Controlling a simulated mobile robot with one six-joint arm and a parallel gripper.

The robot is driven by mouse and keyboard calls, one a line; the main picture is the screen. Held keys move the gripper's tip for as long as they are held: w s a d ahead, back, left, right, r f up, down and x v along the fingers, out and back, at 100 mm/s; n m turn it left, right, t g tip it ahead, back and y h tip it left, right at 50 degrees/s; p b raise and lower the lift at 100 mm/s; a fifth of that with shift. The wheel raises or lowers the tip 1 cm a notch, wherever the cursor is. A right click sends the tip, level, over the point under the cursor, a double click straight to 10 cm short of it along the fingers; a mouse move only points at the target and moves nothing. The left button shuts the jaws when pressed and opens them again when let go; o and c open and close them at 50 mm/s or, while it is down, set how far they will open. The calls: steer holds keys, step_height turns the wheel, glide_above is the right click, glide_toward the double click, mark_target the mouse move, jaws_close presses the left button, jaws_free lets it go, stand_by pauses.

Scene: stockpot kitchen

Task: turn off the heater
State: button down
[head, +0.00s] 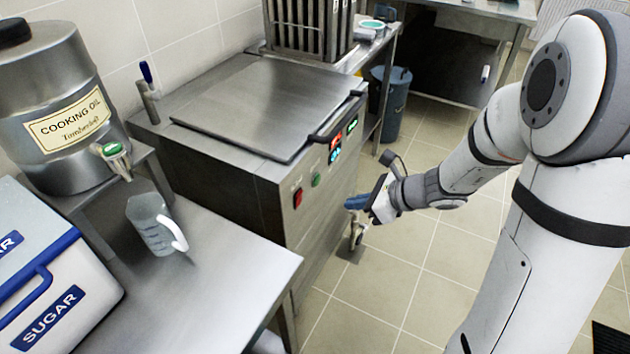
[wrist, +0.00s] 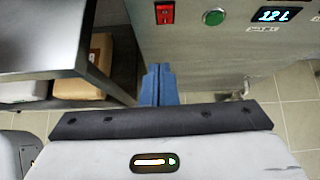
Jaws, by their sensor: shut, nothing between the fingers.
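The heater is a steel stockpot unit (head: 215,150) with a flat closed lid, in the middle of the head view. Its front panel carries a red rocker switch (head: 297,197), a green round button (head: 316,180) and lit displays (head: 335,150). In the wrist view the red switch (wrist: 165,13), the green button (wrist: 213,17) and a display reading about 12 L (wrist: 275,15) show at the top. My gripper (head: 352,203) is shut and empty, in front of the panel and apart from it. Its blue fingers (wrist: 158,82) point toward the unit, below the red switch.
A steel table (head: 215,300) stands left of the unit, bearing a measuring jug (head: 152,225), a sugar box (head: 55,285) and a cooking oil container (head: 55,110). Boxes (wrist: 85,70) sit on a shelf below. The tiled floor (head: 400,270) before the unit is clear.

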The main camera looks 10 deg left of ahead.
steer(key=shift+w, duration=0.15)
steer(key=b, duration=0.2)
glide_toward(299, 201)
step_height(299, 201, down, 4)
steer(key=a, duration=0.3)
steer(key=shift+w+a+r, duration=0.2)
steer(key=shift+w+a, duration=0.4)
steer(key=shift+w, duration=0.1)
